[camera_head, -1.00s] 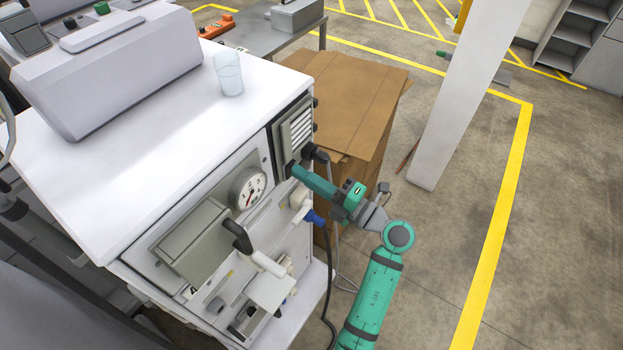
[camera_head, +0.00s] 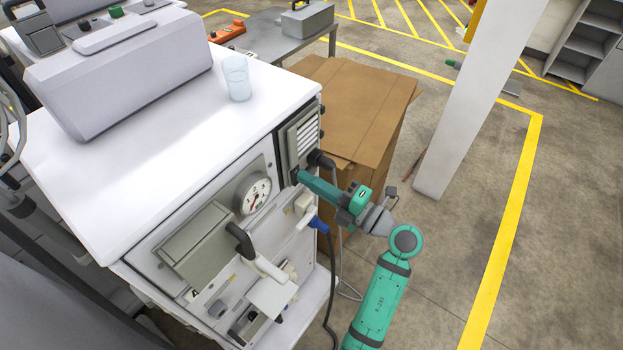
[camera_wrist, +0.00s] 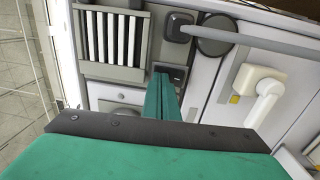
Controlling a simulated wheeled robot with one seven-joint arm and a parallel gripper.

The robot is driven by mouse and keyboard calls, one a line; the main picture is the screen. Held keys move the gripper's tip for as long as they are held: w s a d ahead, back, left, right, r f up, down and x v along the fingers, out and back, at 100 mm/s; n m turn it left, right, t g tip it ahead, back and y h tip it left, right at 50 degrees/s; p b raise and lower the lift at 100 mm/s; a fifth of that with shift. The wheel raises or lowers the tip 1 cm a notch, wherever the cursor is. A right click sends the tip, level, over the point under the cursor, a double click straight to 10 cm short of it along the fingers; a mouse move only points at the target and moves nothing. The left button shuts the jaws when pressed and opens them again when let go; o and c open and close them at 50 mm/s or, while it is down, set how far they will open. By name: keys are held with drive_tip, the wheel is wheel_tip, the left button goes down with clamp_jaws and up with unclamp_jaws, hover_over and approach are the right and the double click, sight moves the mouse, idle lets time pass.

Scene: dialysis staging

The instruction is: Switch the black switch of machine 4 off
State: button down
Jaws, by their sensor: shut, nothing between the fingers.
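The white machine (camera_head: 110,210) fills the left of the head view; I see no number on it. A small dark switch (camera_wrist: 172,72) sits below the grille in the wrist view, partly hidden by my fingertips. My gripper (camera_head: 303,175) is shut and empty, its green fingertips at the panel's lower part. In the wrist view the closed fingers (camera_wrist: 163,84) reach the lower edge of the switch; I cannot tell whether they touch it. The switch's position cannot be made out.
A black plug (camera_head: 320,159) with a cable sits just right of my fingers. A blue connector (camera_head: 318,224), a gauge (camera_head: 254,194) and a white handle (camera_head: 270,268) are below and left. A glass (camera_head: 236,78) stands on top. Cardboard boxes (camera_head: 350,110) stand behind.

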drive_tip(key=r+v, duration=0.3)
drive_tip(key=v, duration=1)
drive_tip(key=shift+s+d, duration=0.2)
drive_tip(key=s+a+m+t, duration=0.9)
drive_tip(key=s+m+t, duration=0.2)
drive_tip(key=s, duration=0.1)
drive_tip(key=s+d+f+m+g+h, duration=0.1)
drive_tip(key=s+f+m+g+h, duration=0.4)
drive_tip(key=s+f+m+h, duration=1.1)
drive_tip(key=s+f+m, duration=0.1)
drive_tip(key=s+m, duration=0.1)
drive_tip(key=shift+s+f+m+g, duration=0.3)
drive_tip(key=shift+g, duration=0.1)
